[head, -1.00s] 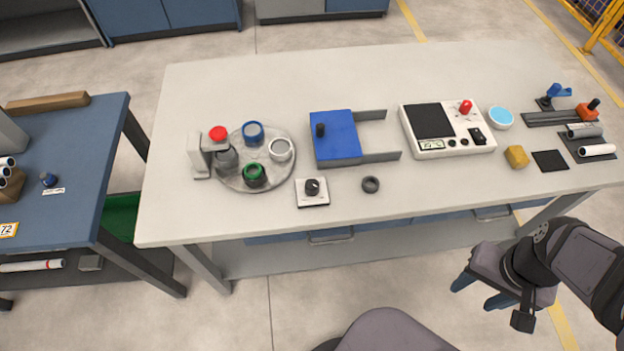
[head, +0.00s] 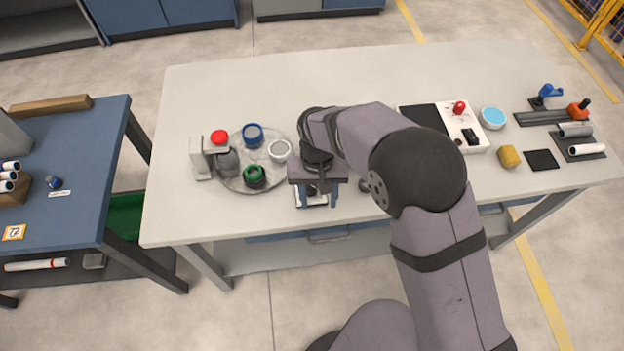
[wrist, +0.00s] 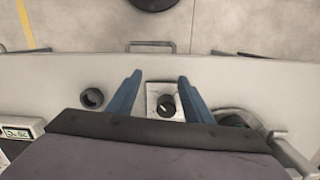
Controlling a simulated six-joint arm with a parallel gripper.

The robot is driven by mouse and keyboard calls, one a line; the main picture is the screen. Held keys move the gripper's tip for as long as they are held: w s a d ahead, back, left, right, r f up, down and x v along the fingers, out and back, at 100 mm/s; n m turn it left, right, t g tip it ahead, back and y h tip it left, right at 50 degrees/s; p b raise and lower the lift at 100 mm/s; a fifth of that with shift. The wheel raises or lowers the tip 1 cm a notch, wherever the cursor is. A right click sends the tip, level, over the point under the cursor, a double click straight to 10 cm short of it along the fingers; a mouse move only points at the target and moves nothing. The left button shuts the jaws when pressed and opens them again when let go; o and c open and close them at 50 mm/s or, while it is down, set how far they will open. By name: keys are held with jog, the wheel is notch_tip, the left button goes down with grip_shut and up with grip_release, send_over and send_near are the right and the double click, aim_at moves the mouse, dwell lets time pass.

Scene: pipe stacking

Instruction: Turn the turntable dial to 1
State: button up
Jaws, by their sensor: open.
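The dial (wrist: 166,105) is a round black knob with a white pointer mark on a white square base (wrist: 165,92). In the head view the base (head: 311,199) shows only partly below my gripper, and the knob is mostly hidden. My gripper (head: 319,203) is open above the dial. In the wrist view its two blue fingers (wrist: 160,78) stand on either side of the dial, apart from it. The turntable (head: 238,181) is a grey disc left of my gripper, with blue, white, green and red-topped pieces around it. The dial's markings are too small to read.
A dark ring (wrist: 92,98) lies on the table beside the dial. A white console (head: 470,140) with a red knob stands to the right, partly behind my arm. The back left table is clear.

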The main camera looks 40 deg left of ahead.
aim_at(310, 188)
jog(key=w+a+r+m, duration=0.1)
jog(key=a+r, duration=0.1)
jog(key=w+a+r+m+y, duration=0.1)
jog(key=a+r+m, duration=0.1)
jog(key=w+a+r+m, duration=0.1)
jog(key=a+r+m, duration=0.1)
jog(key=shift+w+t, duration=0.35)
jog(key=shift+t, duration=0.05)
jog(key=m, duration=0.2)
jog(key=d+m, duration=0.1)
jog(key=shift+s, duration=0.25)
jog(key=shift+s+m, duration=0.1)
jog(key=shift+m, duration=0.9)
jog(key=shift+f, duration=0.1)
jog(key=shift+f+p, duration=1.25)
jog(key=shift+f, duration=2.35)
jog(key=c, duration=1.1)
